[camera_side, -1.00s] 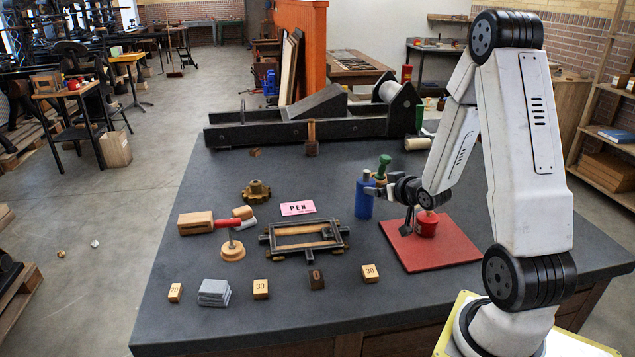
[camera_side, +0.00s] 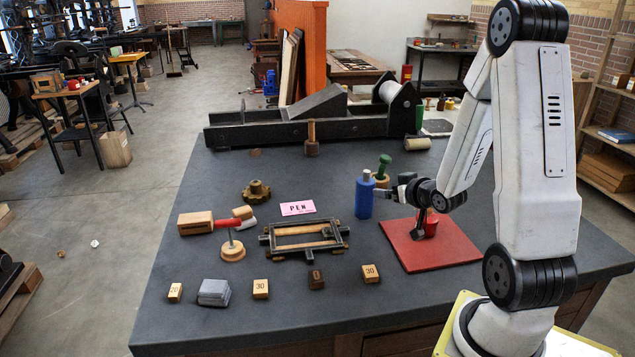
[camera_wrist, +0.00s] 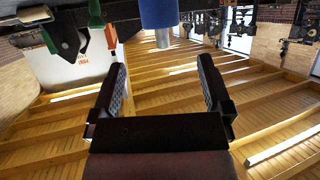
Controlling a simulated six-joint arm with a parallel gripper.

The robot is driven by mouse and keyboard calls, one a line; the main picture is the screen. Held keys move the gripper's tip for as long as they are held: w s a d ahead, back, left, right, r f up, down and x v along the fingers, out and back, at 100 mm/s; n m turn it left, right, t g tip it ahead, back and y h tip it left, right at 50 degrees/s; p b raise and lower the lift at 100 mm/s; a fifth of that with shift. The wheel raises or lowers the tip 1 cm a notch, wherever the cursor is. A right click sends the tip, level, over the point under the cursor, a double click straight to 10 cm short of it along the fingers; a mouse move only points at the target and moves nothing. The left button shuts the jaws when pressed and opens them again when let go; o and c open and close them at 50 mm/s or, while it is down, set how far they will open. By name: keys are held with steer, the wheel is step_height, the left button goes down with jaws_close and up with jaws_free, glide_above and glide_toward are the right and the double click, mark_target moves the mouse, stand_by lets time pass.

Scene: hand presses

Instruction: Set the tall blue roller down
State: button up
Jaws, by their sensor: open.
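The tall blue roller (camera_side: 364,201) stands upright on the dark table, left of the red mat, with a grey neck on top. My gripper (camera_side: 391,191) is just to its right, level with its body and apart from it. In the wrist view the roller (camera_wrist: 158,14) shows upside down at the top edge, beyond the fingertips. The open jaws (camera_wrist: 160,68) in that view have nothing between them.
A red mat (camera_side: 455,255) holds a red pot (camera_side: 432,220), partly hidden by a dark tool. A green-handled piece (camera_side: 384,163) stands close behind my gripper. A pink PEN card (camera_side: 297,208) and a metal frame (camera_side: 267,240) lie to the left.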

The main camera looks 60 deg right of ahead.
steer(key=w+a+f+n+g+y, duration=0.2)
steer(key=w+a+g+y, duration=0.15)
steer(key=a, duration=0.85)
steer(key=s+a+n+g+y, duration=0.1)
steer(key=s+a+g, duration=0.2)
steer(key=a, duration=0.4)
steer(key=s+a+n+g+y, duration=0.1)
steer(key=s+a+n+g, duration=0.1)
steer(key=a, duration=0.6)
steer(key=shift+s+g+y, duration=0.35)
steer(key=shift+s+g, duration=0.05)
steer(key=shift+g, duration=0.15)
